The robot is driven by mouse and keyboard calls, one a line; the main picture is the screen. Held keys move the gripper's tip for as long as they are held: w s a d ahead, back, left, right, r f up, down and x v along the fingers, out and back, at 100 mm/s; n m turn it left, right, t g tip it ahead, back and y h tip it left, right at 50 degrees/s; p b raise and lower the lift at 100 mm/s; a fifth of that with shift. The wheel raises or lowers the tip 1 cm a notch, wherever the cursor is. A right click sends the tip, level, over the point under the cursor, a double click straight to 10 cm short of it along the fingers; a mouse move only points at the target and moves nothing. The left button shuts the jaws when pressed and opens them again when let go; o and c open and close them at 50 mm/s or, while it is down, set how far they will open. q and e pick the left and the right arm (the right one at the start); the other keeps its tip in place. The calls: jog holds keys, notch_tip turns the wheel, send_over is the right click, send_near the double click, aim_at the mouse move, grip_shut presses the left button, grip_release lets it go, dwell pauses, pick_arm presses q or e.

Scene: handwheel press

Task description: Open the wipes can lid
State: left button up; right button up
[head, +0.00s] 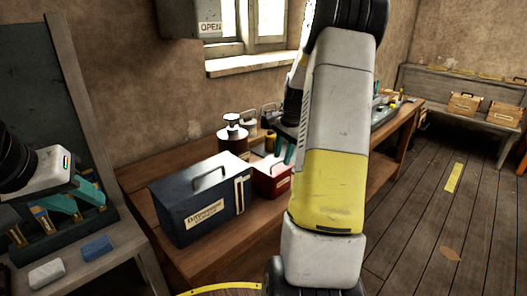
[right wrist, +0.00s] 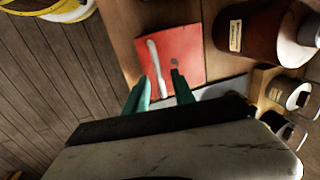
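A red box (head: 272,184) stands on the wooden bench, partly behind a dark blue box with a top handle (head: 200,205) and a label too small to read. I cannot tell for sure which container is the wipes can. My right gripper (head: 284,150) is above the red box, its fingers partly hidden by my arm. In the right wrist view its teal fingers (right wrist: 161,93) are apart and empty, over the red top (right wrist: 187,55) with a pale bar on it. My left gripper (head: 75,200) is at the far left, fingers apart, over a slotted dark rack.
A brown jar (head: 233,143) stands behind the boxes; it shows large in the right wrist view (right wrist: 262,35). A grey block (head: 47,274) and a blue block (head: 96,248) lie on the left table. The wooden floor at right is mostly clear.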

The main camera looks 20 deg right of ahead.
grip_shut()
dwell(1.4)
